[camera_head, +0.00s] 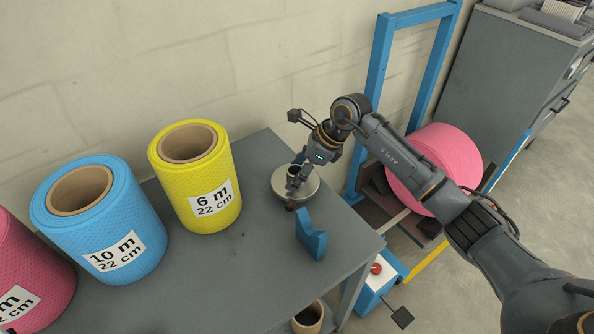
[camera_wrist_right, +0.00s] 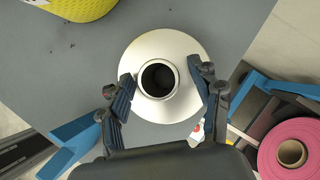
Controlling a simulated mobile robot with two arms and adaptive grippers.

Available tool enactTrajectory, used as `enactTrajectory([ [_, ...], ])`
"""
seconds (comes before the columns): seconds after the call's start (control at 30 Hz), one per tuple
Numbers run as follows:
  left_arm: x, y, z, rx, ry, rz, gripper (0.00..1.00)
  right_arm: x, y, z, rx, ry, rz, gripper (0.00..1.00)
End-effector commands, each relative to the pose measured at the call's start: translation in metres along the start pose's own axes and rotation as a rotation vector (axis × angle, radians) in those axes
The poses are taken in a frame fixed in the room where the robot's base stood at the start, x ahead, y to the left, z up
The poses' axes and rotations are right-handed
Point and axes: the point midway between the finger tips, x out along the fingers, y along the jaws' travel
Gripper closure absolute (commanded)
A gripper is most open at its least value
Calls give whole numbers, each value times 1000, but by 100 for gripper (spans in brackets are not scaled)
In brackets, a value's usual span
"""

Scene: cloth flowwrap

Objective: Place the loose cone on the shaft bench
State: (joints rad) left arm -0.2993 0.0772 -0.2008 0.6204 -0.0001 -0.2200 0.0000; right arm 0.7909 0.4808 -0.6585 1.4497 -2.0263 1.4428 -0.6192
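The loose cone (camera_head: 281,180) is a pale metal disc with a raised round hub and a dark bore. It sits flat on the grey bench top (camera_head: 255,240), right of the yellow roll. In the right wrist view, the cone (camera_wrist_right: 190,48) is centred ahead of my right gripper (camera_wrist_right: 160,70). My left gripper is not visible.
A yellow roll (camera_head: 222,205) and a blue roll (camera_head: 135,245) stand left of the cone, with a pink roll (camera_head: 30,260) at the edge. A blue cradle (camera_head: 312,238) stands just in front. A blue frame (camera_head: 380,60) and large pink roll (camera_head: 435,160) are to the right.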

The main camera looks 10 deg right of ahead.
Motion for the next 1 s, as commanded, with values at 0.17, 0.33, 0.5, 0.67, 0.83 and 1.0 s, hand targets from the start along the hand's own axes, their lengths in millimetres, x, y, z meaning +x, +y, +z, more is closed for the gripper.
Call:
enactTrajectory([
  [0.17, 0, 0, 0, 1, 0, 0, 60, 0, 0, 0, 0, 0, 0, 37],
  [0.33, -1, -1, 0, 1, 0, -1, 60, -12, -1, 1, -2, 0, -3, 37],
  [0.5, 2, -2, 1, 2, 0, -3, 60, -46, -2, 1, -2, 0, -6, 37],
  [0.67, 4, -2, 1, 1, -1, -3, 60, -81, -1, 0, -1, 0, -5, 37],
  [0.83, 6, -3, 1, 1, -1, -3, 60, -108, -1, 1, 0, 0, -3, 37],
  [1.0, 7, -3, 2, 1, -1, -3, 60, -120, 0, 1, 0, 1, 0, 37],
])
